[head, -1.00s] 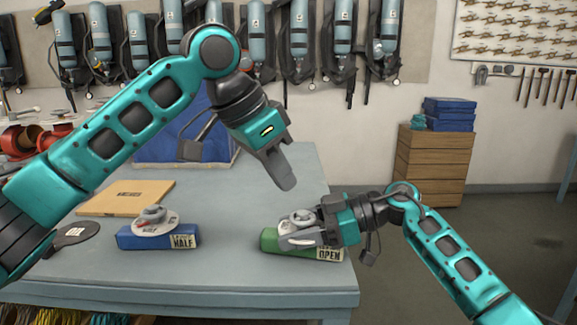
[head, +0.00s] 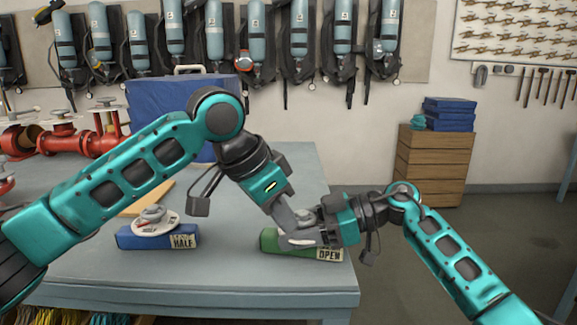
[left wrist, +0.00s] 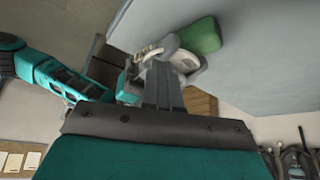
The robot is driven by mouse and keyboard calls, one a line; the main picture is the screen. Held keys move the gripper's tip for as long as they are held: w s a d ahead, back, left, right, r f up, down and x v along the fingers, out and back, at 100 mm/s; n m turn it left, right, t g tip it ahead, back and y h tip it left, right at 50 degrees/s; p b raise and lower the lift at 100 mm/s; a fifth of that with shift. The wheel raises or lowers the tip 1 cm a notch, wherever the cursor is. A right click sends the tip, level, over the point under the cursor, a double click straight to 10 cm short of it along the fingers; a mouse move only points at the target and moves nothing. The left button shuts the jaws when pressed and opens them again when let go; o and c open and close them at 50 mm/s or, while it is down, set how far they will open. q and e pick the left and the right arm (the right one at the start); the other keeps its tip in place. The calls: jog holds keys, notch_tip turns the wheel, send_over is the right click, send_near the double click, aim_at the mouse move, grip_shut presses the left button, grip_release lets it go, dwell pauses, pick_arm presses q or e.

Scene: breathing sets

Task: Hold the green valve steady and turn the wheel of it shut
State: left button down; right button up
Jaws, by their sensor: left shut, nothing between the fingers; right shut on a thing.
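The green valve (head: 268,241) lies on the table with a label reading OPEN on its front. My right gripper (head: 300,238) reaches in from the right and is shut on the green valve at its top; which part the fingers grip is partly hidden. My left gripper (head: 292,226) points down at the valve's top from the upper left, shut and empty, its tips close to the wheel. Contact cannot be told. In the left wrist view the green body (left wrist: 201,36) and pale round wheel (left wrist: 184,62) show just beyond my left fingers (left wrist: 163,75).
A blue valve (head: 150,240) labelled HALF stands to the left on the table. Red pipework (head: 62,140), a blue case (head: 150,105) and a tan board (head: 150,198) are further back. The table's front edge (head: 230,290) is near. Air cylinders hang on the wall behind.

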pick_arm(q)
jog(key=shift+w+d+f, duration=0.1)
jog(key=shift+w+d, duration=0.1)
jog(key=shift+w, duration=0.1)
dwell(0.6)
jog(key=shift+w+a, duration=0.15)
jog(key=shift+a, duration=0.05)
jog(key=shift+w+a+f, duration=0.1)
jog(key=shift+w+a, duration=0.45)
jog(key=shift+w, duration=0.3)
jog(key=shift+w+a, duration=0.15)
jog(key=shift+w, duration=0.25)
dwell(0.3)
jog(key=shift+a, duration=0.15)
jog(key=shift+a, duration=0.15)
notch_tip(320, 180, up, 6)
jog(key=shift+s, duration=0.15)
dwell(0.4)
